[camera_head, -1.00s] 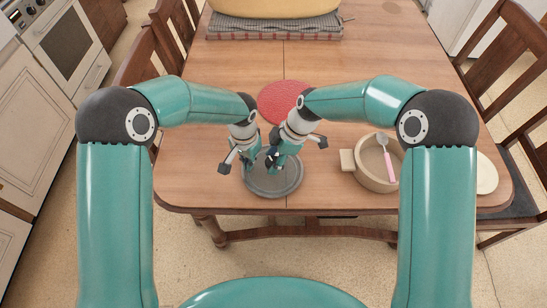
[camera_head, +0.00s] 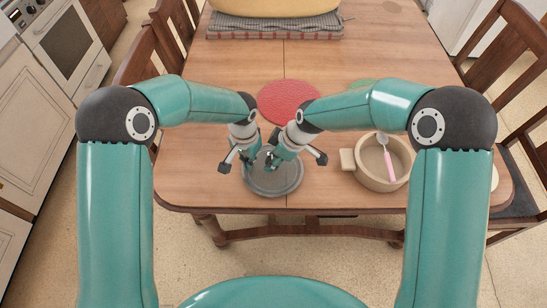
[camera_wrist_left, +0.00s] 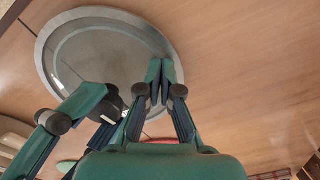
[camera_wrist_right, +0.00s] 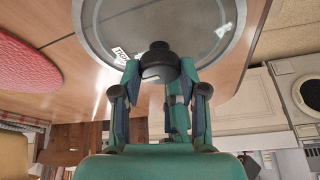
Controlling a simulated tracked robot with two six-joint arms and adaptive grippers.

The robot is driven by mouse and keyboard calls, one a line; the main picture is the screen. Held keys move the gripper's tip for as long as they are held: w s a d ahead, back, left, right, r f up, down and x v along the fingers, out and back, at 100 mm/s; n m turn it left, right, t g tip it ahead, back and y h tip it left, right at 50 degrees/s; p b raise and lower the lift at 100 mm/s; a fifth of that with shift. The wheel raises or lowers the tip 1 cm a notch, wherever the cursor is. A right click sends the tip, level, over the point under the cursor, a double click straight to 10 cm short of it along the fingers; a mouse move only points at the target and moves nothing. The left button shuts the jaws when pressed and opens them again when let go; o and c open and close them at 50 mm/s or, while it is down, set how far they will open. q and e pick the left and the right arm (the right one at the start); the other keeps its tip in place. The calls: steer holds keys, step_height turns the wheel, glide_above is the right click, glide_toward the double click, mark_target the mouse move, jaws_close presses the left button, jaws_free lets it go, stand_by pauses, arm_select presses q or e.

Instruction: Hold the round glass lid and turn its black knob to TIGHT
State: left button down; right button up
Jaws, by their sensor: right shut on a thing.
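The round glass lid (camera_head: 281,190) with its grey rim lies near the table's front edge. It also shows in the left wrist view (camera_wrist_left: 100,50) and in the right wrist view (camera_wrist_right: 200,25). My right gripper (camera_wrist_right: 160,72) is shut on the black knob (camera_wrist_right: 158,52) at the lid's middle. The knob is partly hidden by the fingers.
A beige pot (camera_head: 371,178) with a pink-handled spoon (camera_head: 388,160) stands right of the lid. A red round mat (camera_head: 288,97) lies behind the grippers. A green thing (camera_head: 362,84) shows behind my right arm. A folded cloth (camera_head: 270,30) lies at the back.

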arm_select(q)
steer(key=shift+s+f, duration=0.1)
steer(key=shift+f, duration=0.05)
arm_select(e)
steer(key=o, duration=1.1)
steer(key=shift+o, duration=0.2)
steer(key=v, duration=1.2)
arm_select(q)
steer(key=shift+r+p, duration=1.45)
steer(key=shift+r, duration=1.15)
arm_select(e)
step_height(320, 180, up, 3)
steer(key=shift+f, duration=0.1)
